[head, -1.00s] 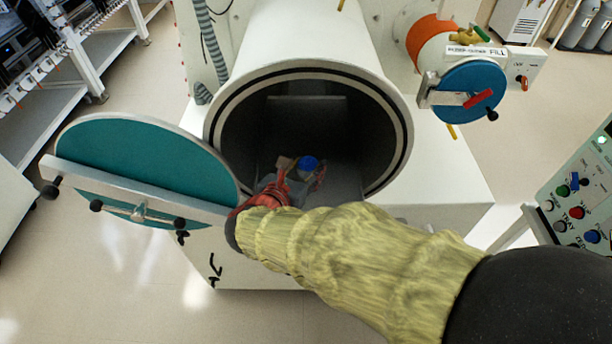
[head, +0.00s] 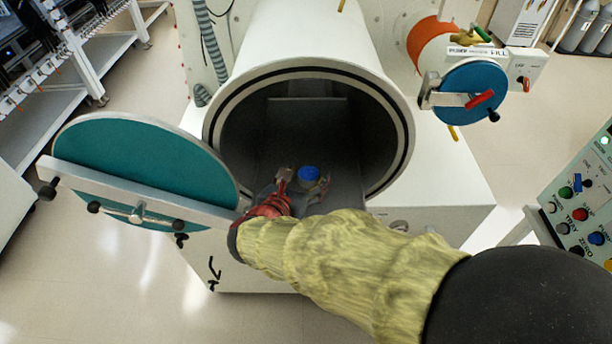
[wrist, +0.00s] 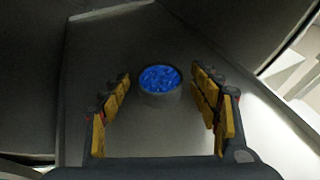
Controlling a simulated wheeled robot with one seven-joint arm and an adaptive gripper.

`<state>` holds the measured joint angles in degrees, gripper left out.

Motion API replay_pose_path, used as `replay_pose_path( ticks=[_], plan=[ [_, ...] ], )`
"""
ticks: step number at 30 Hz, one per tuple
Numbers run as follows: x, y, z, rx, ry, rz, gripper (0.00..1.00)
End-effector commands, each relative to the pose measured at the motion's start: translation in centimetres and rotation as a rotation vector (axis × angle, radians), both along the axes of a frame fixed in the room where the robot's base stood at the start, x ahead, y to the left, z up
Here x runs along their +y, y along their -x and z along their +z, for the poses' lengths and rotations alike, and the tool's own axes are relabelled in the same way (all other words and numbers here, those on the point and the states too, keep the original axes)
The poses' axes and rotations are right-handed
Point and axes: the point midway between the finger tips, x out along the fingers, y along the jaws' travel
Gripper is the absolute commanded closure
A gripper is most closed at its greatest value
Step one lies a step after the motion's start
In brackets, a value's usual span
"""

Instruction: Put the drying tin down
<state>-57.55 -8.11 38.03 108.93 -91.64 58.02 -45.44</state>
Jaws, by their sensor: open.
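The drying tin (head: 309,174) is a small grey round tin with blue contents on top. It stands upright on the flat tray (head: 345,188) inside the open round chamber. The wrist view shows the tin (wrist: 161,84) just beyond and between my fingertips, with a gap on both sides. My gripper (head: 303,183) is open inside the chamber mouth; its yellow-padded fingers show in the wrist view (wrist: 162,95). Nothing is held. The tin's lower part is partly hidden in the head view.
A smaller port with a blue door (head: 470,92) is at the upper right, and a control panel (head: 585,205) stands at the right edge.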

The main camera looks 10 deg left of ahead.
Motion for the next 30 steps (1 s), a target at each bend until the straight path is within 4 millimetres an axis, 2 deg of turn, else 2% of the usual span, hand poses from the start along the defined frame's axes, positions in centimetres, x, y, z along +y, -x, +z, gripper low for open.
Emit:
replay_pose_path(
  ticks=[8,10,24,30],
  plan=[
    [0.0,0.0,0.5,0.0,-0.001,0.0,0.38],
    [0.2,0.6,0.8,0.0,-0.001,0.002,0.38],
    [1.5,8.7,4.3,0.0,-0.002,0.004,0.38],
    [1.7,10.6,4.9,-0.001,-0.001,0.002,0.38]
  ],
)
